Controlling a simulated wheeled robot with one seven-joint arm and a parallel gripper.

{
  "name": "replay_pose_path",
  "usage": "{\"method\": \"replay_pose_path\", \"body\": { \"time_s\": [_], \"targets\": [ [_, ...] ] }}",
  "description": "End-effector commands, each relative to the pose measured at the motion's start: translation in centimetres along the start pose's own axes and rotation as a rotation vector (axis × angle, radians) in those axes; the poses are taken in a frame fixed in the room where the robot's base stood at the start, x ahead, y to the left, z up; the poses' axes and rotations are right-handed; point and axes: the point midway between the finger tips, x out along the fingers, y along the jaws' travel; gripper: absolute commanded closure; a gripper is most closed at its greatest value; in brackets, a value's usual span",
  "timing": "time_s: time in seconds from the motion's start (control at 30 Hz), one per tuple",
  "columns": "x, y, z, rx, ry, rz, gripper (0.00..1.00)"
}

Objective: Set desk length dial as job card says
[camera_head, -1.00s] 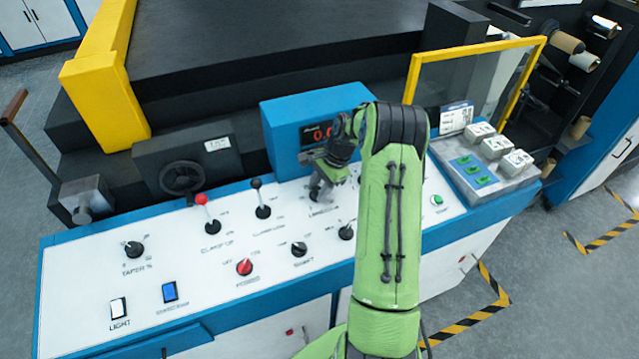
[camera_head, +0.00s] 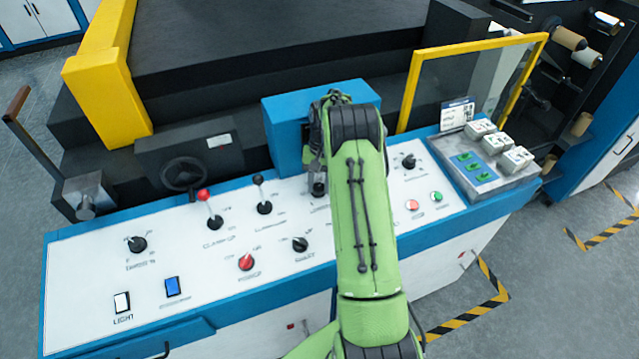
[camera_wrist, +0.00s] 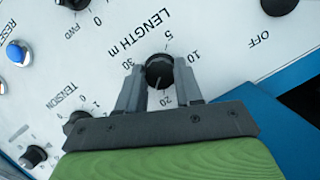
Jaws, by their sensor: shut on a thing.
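The desk length dial (camera_wrist: 160,71) is a black knob under the words LENGTH m in the wrist view. The numbers 5, 10, 20 and 30 stand around it. A pale mark on the knob seems to point to the lower side, between 30 and 20. My gripper (camera_wrist: 160,75) is shut on the knob, one grey finger on each side. In the head view my green arm covers the dial. The job card (camera_head: 457,115) stands at the desk's back right; its text is too small to read.
The TENSION knob (camera_wrist: 76,121) is close to my gripper in the wrist view. The desk (camera_head: 200,275) also has a red-topped lever (camera_head: 210,210), a black lever (camera_head: 262,197), a red knob (camera_head: 247,262) and a blue display box (camera_head: 285,125). A yellow-framed guard (camera_head: 409,90) stands behind.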

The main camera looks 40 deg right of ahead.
Motion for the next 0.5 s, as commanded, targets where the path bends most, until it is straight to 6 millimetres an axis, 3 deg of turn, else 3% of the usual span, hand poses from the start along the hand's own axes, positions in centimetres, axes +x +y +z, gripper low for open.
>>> {"method": "replay_pose_path", "body": {
  "time_s": [0.5],
  "targets": [
    [0.06, -0.33, -0.05, -0.462, 0.005, 0.165, 0.95]
  ]
}}
